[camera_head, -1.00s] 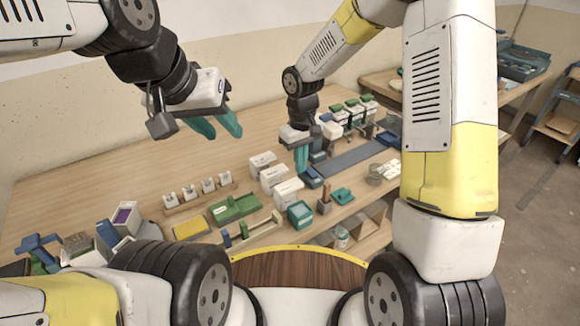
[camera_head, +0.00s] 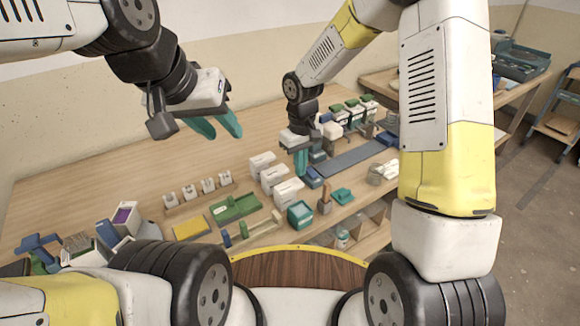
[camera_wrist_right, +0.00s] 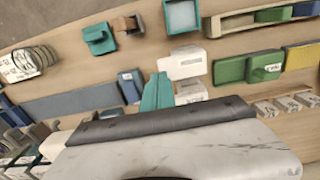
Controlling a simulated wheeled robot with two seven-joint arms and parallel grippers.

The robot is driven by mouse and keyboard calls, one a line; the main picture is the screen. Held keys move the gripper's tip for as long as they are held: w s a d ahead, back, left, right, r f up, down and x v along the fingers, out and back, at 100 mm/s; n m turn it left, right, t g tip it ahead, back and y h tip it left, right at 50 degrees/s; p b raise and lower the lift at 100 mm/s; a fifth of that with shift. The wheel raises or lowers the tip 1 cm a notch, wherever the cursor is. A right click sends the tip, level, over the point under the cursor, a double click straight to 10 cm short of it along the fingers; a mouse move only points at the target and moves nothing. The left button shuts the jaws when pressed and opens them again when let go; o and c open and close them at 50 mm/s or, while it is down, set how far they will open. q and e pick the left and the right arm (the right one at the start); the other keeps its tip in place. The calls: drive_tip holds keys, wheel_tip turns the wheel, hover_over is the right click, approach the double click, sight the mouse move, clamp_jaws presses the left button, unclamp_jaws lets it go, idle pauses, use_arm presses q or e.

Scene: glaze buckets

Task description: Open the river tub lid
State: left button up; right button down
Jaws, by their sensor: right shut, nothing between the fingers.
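My right gripper (camera_head: 300,172) is shut and empty, pointing down over the table beside a row of white labelled boxes (camera_head: 288,191). Its teal fingers also show in the wrist view (camera_wrist_right: 157,90), close to a white box (camera_wrist_right: 187,63) and a second one partly hidden behind my wrist. Several white tubs with dark green lids (camera_head: 352,112) stand at the back right. I cannot read which tub is the river one. My left gripper (camera_head: 225,134) is open and empty, high above the table at the left.
A teal open box (camera_head: 300,213), a blue block (camera_head: 313,179) and a brown wooden piece (camera_head: 325,200) stand near my right gripper. A grey-blue mat (camera_head: 352,160) lies to its right. A green tray (camera_head: 235,208) and yellow pad (camera_head: 191,228) lie left. The table's back left is clear.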

drive_tip(key=shift+f, duration=1.6)
wheel_tip(320, 180, up, 8)
drive_tip(key=w+d, duration=0.1)
drive_tip(key=d, duration=0.1)
drive_tip(key=shift+w+d, duration=0.2)
drive_tip(key=shift+w, duration=0.15)
idle(0.7)
drive_tip(key=s+d+r+m+t, duration=0.1)
drive_tip(key=s+d+r+m, duration=0.1)
drive_tip(key=s+d+r, duration=0.4)
drive_tip(key=s+d+r+m+t, duration=0.1)
drive_tip(key=s+d+r+t, duration=0.15)
drive_tip(key=r, duration=0.65)
drive_tip(key=s+d+r+m+t+y, duration=0.2)
drive_tip(key=s+d+r+m, duration=0.1)
drive_tip(key=s, duration=1)
drive_tip(key=shift+d+r+m+t, duration=0.15)
drive_tip(key=shift+r+m+t, duration=0.2)
drive_tip(key=shift+r, duration=0.55)
